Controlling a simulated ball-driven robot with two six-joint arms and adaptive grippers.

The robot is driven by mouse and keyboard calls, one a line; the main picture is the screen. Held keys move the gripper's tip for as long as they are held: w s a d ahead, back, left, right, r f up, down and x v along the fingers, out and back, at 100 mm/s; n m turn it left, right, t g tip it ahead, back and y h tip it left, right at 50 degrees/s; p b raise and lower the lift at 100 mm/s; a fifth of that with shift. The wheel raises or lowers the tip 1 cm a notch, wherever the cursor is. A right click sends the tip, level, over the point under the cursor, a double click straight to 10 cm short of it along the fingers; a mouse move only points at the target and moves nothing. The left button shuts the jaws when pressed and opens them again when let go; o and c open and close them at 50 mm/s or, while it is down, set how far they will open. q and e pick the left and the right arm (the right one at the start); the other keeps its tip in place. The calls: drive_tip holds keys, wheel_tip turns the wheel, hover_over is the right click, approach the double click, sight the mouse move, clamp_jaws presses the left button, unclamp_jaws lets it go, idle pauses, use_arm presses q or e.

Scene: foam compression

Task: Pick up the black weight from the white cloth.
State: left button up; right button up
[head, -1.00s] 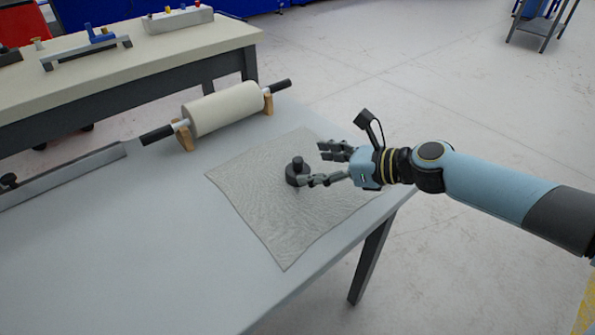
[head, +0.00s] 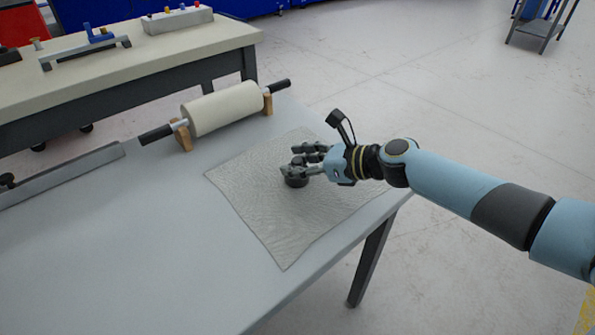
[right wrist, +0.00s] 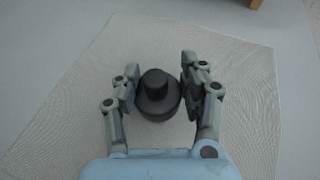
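The black weight (head: 296,182) stands upright on the white cloth (head: 270,222), with its knob partly hidden behind my right gripper in the head view. The right wrist view shows the weight (right wrist: 158,98) between my two fingers, its knob on top. My right gripper (right wrist: 157,80) is open around it. The left finger is very close to the weight, and a small gap shows at the right finger. In the head view my right gripper (head: 303,160) reaches in from the right, low over the cloth. My left gripper is not in view.
A white roller (head: 224,108) with black handles rests on wooden supports behind the cloth. A long metal bar (head: 70,176) lies at the left. A second bench (head: 150,60) stands behind. The grey table's front left (head: 130,260) is clear.

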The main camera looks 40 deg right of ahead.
clamp_jaws()
drive_tip(key=shift+r, duration=0.15)
